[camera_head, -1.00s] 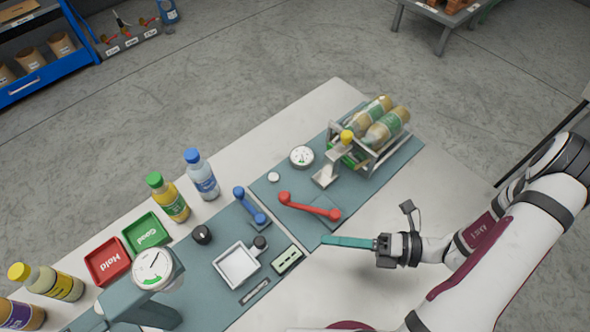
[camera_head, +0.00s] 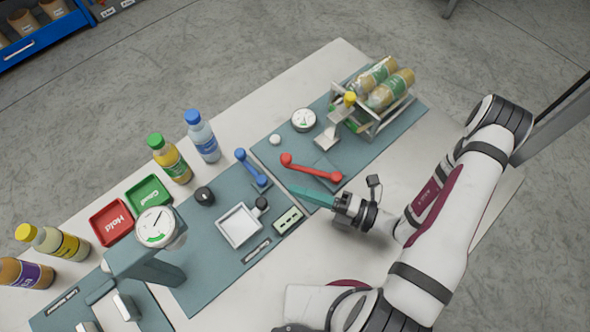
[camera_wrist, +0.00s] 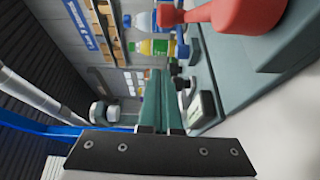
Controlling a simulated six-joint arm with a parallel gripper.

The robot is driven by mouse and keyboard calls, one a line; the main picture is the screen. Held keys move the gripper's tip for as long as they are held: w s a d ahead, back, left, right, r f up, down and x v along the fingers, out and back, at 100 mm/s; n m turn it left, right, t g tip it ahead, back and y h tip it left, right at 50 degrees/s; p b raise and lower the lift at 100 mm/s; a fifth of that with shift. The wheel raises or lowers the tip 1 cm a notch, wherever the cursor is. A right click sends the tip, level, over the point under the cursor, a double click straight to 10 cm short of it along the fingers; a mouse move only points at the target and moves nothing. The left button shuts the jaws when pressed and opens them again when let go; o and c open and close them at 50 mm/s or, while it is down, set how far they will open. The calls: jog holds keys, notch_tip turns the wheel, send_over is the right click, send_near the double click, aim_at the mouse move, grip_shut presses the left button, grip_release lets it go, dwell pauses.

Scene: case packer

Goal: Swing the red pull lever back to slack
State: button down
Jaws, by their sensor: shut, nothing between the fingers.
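The red pull lever (camera_head: 312,168) lies across the teal mat on the right part of the table. Its round knob points to the upper left, and its pivot end sits on a grey base at the lower right. The red lever also shows large at the top of the wrist view (camera_wrist: 240,14). My gripper (camera_head: 296,190) has long teal fingers and is shut and empty. Its fingers reach left just in front of the lever, near its lower side. In the wrist view the shut fingers (camera_wrist: 161,100) are below and left of the lever, with a visible gap.
A blue lever (camera_head: 252,168) stands left of the red one. A dial gauge (camera_head: 304,120) and a wire rack (camera_head: 385,125) with bottles lie beyond it. A small label display (camera_head: 288,221) sits close below my fingers. Free white table lies to the right.

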jog(key=shift+x, duration=1.1)
jog(key=w, duration=0.2)
jog(key=shift+w+d, duration=0.1)
jog(key=shift+w, duration=0.2)
jog(key=shift+w+f, duration=0.1)
jog(key=shift+w, duration=0.6)
